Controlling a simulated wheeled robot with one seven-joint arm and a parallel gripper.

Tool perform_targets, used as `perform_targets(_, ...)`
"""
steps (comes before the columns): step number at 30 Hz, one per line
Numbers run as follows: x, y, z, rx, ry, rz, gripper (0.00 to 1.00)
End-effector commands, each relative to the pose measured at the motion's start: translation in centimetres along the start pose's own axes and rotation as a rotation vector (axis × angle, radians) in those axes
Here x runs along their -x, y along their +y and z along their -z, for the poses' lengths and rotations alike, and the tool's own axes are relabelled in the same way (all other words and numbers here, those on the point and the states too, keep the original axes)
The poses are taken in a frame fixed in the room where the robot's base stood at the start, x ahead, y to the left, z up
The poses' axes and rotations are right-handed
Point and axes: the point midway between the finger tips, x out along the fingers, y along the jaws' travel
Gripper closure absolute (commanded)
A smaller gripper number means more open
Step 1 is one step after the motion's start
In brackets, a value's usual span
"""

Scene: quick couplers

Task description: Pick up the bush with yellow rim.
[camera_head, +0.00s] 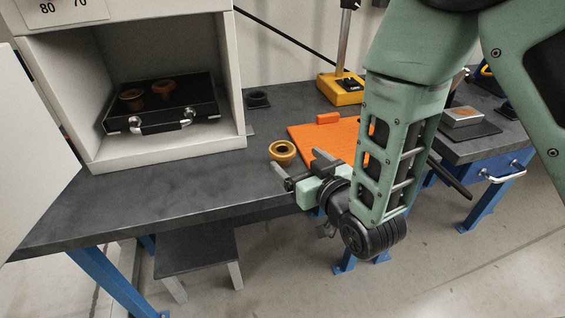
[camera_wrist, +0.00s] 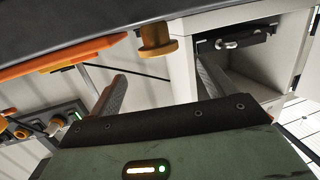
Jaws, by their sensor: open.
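A bush with a yellow rim (camera_head: 282,152) stands upright on the dark table top, left of the orange board. In the wrist view, which looks upside down, the bush (camera_wrist: 157,40) shows at the top centre, beyond and between the two fingers. My gripper (camera_head: 297,164) is at the table's front edge, just in front of the bush. Its fingers (camera_wrist: 160,76) are spread apart with nothing between them. They do not appear to touch the bush.
An open cabinet holds a black case (camera_head: 165,110) with two similar brown bushes. An orange board (camera_head: 330,137) lies close to the right of the bush. A yellow-based stand (camera_head: 341,88) and a small black part (camera_head: 257,99) are behind. The table left of the bush is clear.

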Motion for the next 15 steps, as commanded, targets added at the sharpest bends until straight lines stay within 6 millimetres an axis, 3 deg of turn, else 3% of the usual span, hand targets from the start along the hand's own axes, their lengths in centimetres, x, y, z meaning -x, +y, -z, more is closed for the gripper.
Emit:
perform_targets(8, -2.2, 0.1, 0.0, 0.001, -0.002, -0.002, 0.17)
perform_targets(15, -5.6, 0.0, -0.5, 0.0, 0.0, 0.0, 0.17)
